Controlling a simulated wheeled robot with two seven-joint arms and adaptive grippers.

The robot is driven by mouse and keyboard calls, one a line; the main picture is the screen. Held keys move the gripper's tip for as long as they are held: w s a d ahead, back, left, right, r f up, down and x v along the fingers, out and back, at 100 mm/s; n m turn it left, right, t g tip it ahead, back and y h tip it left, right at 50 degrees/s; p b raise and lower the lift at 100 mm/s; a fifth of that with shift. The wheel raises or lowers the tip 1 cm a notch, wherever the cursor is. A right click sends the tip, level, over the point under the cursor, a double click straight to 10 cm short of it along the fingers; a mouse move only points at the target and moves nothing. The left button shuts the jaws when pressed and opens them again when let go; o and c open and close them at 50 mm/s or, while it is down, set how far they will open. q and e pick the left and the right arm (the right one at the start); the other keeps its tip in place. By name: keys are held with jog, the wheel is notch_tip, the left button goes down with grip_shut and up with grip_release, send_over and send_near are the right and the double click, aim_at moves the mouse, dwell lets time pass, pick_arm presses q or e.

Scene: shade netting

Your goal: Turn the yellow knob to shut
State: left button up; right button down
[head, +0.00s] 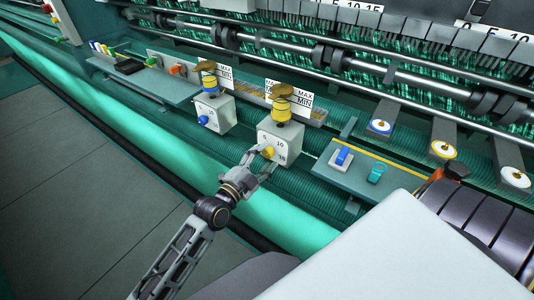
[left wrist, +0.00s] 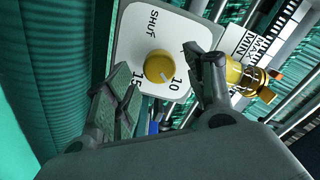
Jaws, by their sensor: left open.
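The yellow knob (head: 268,152) sits on the front of a pale box (head: 284,139) with a yellow-banded post on top. In the left wrist view the yellow knob (left wrist: 159,67) is round, on a white dial plate (left wrist: 135,35) marked SHUT, 10 and 15. A pale line on the knob points toward the 10. My left gripper (head: 260,163) is at the box front, and in the left wrist view my left gripper (left wrist: 163,80) is open with one finger on each side of the knob. I cannot tell whether the fingers touch it. My right gripper is not in view.
A similar box with a blue knob (head: 203,120) stands to the left. A shelf with a blue switch (head: 342,157) and a teal knob (head: 377,173) is to the right. Netting machinery fills the back. The floor (head: 70,190) at left is clear.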

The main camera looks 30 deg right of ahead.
pick_arm(q)
jog(key=shift+x, duration=1.2)
jog(key=shift+c, duration=0.2)
jog(key=c, duration=1)
